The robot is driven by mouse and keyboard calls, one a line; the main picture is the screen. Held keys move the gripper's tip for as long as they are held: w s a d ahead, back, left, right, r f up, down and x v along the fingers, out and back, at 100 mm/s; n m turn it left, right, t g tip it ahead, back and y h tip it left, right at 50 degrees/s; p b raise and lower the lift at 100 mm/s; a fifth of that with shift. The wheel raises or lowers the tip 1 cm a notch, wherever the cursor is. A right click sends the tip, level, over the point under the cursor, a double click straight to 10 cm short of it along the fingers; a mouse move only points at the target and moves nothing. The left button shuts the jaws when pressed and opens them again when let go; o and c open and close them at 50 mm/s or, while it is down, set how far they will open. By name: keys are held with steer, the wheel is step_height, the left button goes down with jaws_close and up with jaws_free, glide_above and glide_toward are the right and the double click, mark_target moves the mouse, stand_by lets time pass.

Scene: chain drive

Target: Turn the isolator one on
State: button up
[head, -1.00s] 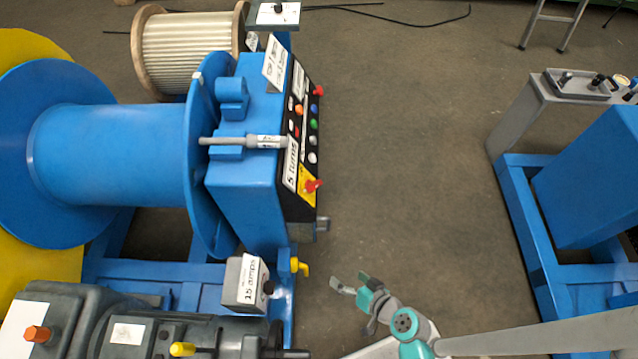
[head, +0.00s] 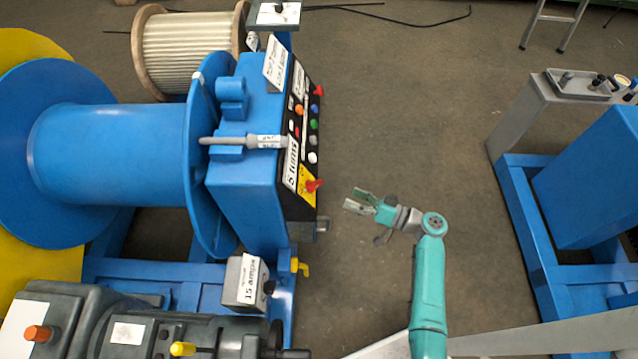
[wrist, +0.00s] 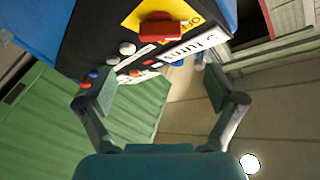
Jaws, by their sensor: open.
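A red rotary handle (head: 314,185) on a yellow plate (head: 306,184) sits at the near end of the black control panel on the blue machine. In the wrist view the red handle (wrist: 160,28) lies crosswise on the yellow plate, with partly readable "OFF" lettering beside it. I cannot read which one is isolator one. My gripper (head: 359,200) is open and empty, a short way right of the near handle and apart from it. In the wrist view the open fingers (wrist: 158,92) are below the handle.
Coloured buttons (head: 313,124) line the panel between the two red handles. A grey box (head: 244,283) marked "15 amps" and a yellow lever (head: 299,267) stand nearer.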

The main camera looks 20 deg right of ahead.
mark_target(319, 185)
steer(key=x, duration=1)
steer(key=shift+w+a, duration=0.25)
steer(key=shift+a, duration=0.05)
steer(key=c, duration=1.1)
